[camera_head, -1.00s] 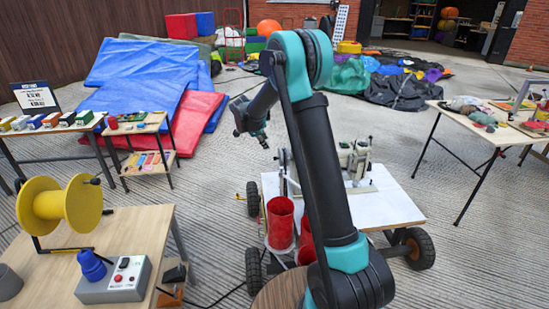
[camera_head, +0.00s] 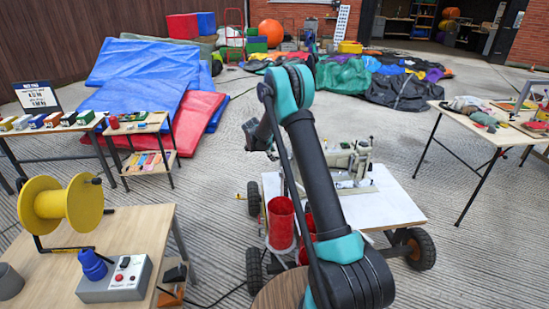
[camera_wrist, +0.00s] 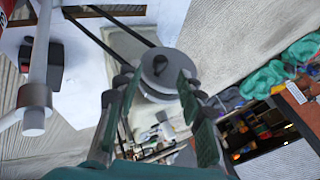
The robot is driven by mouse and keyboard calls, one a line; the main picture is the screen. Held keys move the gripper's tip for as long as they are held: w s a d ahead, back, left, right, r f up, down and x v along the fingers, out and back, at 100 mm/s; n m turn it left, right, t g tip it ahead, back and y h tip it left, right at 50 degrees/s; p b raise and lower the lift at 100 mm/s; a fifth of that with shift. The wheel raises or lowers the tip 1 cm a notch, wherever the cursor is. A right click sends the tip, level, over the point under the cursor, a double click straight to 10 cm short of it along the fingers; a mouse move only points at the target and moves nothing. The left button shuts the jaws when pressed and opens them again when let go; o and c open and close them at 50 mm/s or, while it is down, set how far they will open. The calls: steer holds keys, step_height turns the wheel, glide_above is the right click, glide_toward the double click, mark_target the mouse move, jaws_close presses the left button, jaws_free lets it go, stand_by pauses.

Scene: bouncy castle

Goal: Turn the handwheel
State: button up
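A cream sewing machine (camera_head: 358,165) stands on a white-topped wheeled cart (camera_head: 392,206) in the head view. In the wrist view, a round grey handwheel (camera_wrist: 160,68) with a dark centre lies straight ahead, at the machine's end. My gripper (camera_wrist: 157,84) is open, its two dark green fingers spread left and right of the wheel's near part. I cannot tell whether the fingers touch the rim. In the head view, my arm hides the gripper and the handwheel.
Red bins (camera_head: 281,222) hang at the cart's near left side. A wooden table with a yellow reel (camera_head: 78,204) and a grey button box (camera_head: 118,283) stands at left. Another table (camera_head: 466,120) stands at right.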

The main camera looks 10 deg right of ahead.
steer(key=shift+x, duration=1.8)
steer(key=shift+c, duration=0.6)
jaws_close()
